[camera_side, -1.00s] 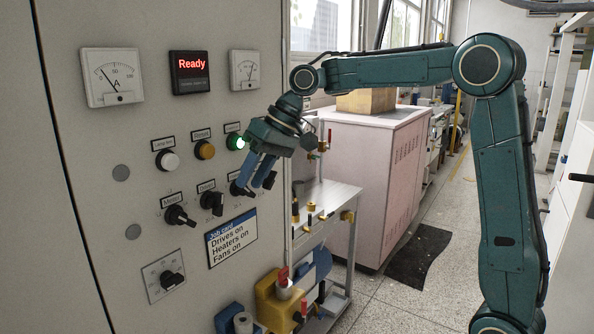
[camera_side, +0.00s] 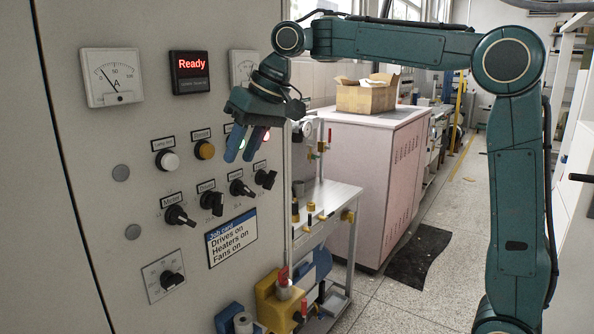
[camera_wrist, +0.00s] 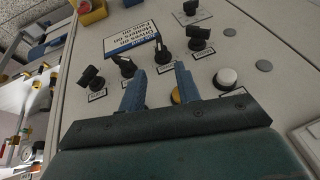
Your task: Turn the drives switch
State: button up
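The drives switch (camera_side: 212,202) is a black rotary knob on the grey panel, second from the left in a row of labelled knobs. Its handle looks nearly upright in the side view. In the wrist view the drives switch (camera_wrist: 163,54) lies just beyond the fingertips. My gripper (camera_side: 241,157) is up and right of it, apart from the knobs, in front of the upper button row. In the wrist view my gripper (camera_wrist: 161,70) has its blue fingers spread with nothing between them. The job card (camera_side: 232,237) reads "Drives on, Heaters on, Fans on".
The motor-side knob (camera_side: 178,215) is left of the drives switch; the heaters (camera_side: 240,188) and fans (camera_side: 265,179) knobs are to its right. Above are a white button (camera_side: 167,160) and an amber button (camera_side: 205,150). A display (camera_side: 190,72) reads "Ready". A dial (camera_side: 171,280) sits lower left.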

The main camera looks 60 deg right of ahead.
aim_at(223, 197)
jog(key=x, duration=1.1)
jog(key=shift+f, duration=0.4)
grip_shut()
